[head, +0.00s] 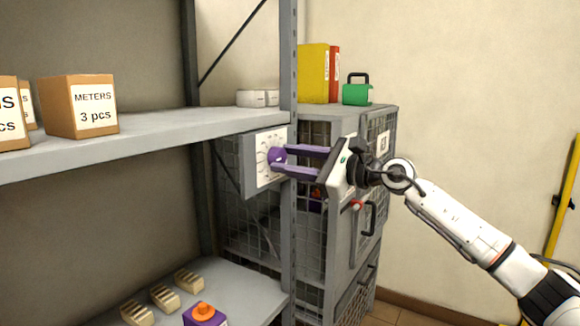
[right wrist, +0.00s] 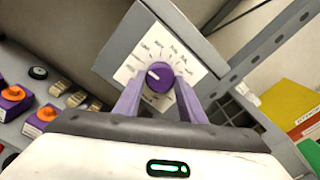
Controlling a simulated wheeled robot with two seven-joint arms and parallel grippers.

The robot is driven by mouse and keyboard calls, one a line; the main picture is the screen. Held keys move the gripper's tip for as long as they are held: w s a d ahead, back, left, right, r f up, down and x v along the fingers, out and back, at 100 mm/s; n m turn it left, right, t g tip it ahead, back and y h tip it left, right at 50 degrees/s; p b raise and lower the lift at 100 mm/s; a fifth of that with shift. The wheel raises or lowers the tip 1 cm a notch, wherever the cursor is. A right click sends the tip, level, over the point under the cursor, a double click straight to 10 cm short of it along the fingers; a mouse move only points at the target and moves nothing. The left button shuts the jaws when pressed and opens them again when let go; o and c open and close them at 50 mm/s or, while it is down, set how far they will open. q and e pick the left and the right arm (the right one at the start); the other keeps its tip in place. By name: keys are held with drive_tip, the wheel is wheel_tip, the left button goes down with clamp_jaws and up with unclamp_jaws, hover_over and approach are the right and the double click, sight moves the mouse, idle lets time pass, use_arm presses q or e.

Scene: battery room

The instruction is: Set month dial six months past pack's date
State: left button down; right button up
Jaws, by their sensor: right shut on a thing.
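The month dial is a round purple knob (head: 277,156) on a white plate (head: 264,172) with month labels, fixed to a grey panel on the shelf post. My right gripper (head: 282,160) has its two purple fingers on either side of the knob and is shut on it. In the right wrist view the knob (right wrist: 159,76) sits between the fingertips, and its white pointer mark is toward the left of its face. The labels around it are too small to read surely. Purple packs with orange tops stand on the lower shelf; one pack (head: 204,316) shows at the bottom. Its date cannot be read. My left gripper is not in view.
A wire-mesh cabinet (head: 340,122) stands behind the panel, with yellow and red binders (head: 314,73) and a green case (head: 357,93) on top. METERS boxes (head: 80,107) stand on the upper shelf. Cream blocks (head: 163,298) lie on the lower shelf. Open floor lies at the right.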

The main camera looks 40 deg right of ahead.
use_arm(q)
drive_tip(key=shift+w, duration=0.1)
use_arm(e)
drive_tip(key=shift+f+n, duration=0.1)
drive_tip(key=shift+n, duration=0.2)
drive_tip(key=o, duration=1)
drive_tip(key=shift+o, duration=0.2)
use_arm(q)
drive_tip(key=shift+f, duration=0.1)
use_arm(e)
drive_tip(key=shift+s+d, duration=0.1)
drive_tip(key=shift+s+d+b, duration=0.1)
drive_tip(key=shift+s+b, duration=0.1)
drive_tip(key=shift+b, duration=0.1)
use_arm(q)
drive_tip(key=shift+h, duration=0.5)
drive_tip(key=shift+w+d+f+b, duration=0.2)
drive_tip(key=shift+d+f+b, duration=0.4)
drive_tip(key=shift+b, duration=0.85)
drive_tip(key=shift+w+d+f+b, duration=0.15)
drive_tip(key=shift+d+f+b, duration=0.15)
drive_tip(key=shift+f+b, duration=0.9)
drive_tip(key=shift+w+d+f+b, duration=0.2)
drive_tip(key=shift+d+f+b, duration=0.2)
drive_tip(key=shift+b, duration=1.35)
use_arm(e)
drive_tip(key=v, duration=0.9)
drive_tip(key=shift+s, duration=0.35)
